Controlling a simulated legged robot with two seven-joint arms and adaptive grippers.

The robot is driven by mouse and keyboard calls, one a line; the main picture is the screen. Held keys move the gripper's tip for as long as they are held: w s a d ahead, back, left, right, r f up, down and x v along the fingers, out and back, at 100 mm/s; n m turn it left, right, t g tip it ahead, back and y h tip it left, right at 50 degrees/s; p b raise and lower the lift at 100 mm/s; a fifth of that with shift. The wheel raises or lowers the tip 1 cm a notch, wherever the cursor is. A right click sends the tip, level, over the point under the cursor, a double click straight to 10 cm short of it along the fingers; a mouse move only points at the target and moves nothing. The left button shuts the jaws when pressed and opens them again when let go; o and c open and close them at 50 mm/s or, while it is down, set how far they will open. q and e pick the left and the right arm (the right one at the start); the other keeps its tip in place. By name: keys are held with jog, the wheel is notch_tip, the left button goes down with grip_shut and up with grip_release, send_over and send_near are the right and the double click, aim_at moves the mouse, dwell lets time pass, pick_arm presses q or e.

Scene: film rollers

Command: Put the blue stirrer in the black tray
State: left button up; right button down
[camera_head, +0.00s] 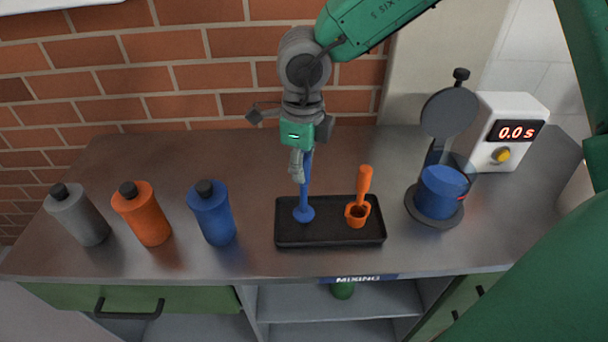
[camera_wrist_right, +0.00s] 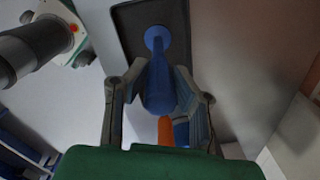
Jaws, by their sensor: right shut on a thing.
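The blue stirrer (camera_head: 304,190) is upright, handle up and round foot down, over the left half of the black tray (camera_head: 335,239). Whether its foot touches the tray floor is hard to tell. My right gripper (camera_head: 299,168) reaches down from above and is shut on the upper handle. In the right wrist view the stirrer (camera_wrist_right: 158,88) sits between the two fingers, with its disc foot against the dark tray (camera_wrist_right: 130,25). My left gripper is out of view.
Grey (camera_head: 79,215), orange (camera_head: 143,214) and blue (camera_head: 212,213) bottles stand left. A blue pot with a raised lid (camera_head: 440,192) and a timer box (camera_head: 506,132) stand right. The front counter edge is close.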

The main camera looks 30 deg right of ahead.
jog(key=shift+a+f, duration=0.4)
jog(key=shift+f, duration=0.3)
jog(key=shift+s+a+f, duration=0.1)
jog(key=shift+a, duration=0.25)
jog(key=c, duration=1.6)
grip_release()
jog(key=shift+d+f, duration=0.1)
jog(key=shift+d, duration=0.2)
jog(key=shift+o, duration=1.3)
jog(key=shift+d+f, duration=0.1)
jog(key=shift+d, duration=0.45)
jog(key=shift+a+r, duration=0.2)
jog(key=shift+a, duration=0.2)
notch_tip(320, 180, up, 11)
jog(key=shift+s+d+f+p, duration=0.1)
jog(key=shift+d+f+p, duration=0.05)
jog(key=shift+p, duration=0.75)
jog(key=shift+d+r, duration=0.15)
jog(key=shift+r, duration=0.15)
jog(key=shift+a+r, duration=0.25)
jog(key=shift+r, duration=0.05)
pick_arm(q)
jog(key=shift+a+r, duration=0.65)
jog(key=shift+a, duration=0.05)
pick_arm(e)
jog(key=shift+a+r, duration=0.1)
jog(key=shift+a, duration=0.3)
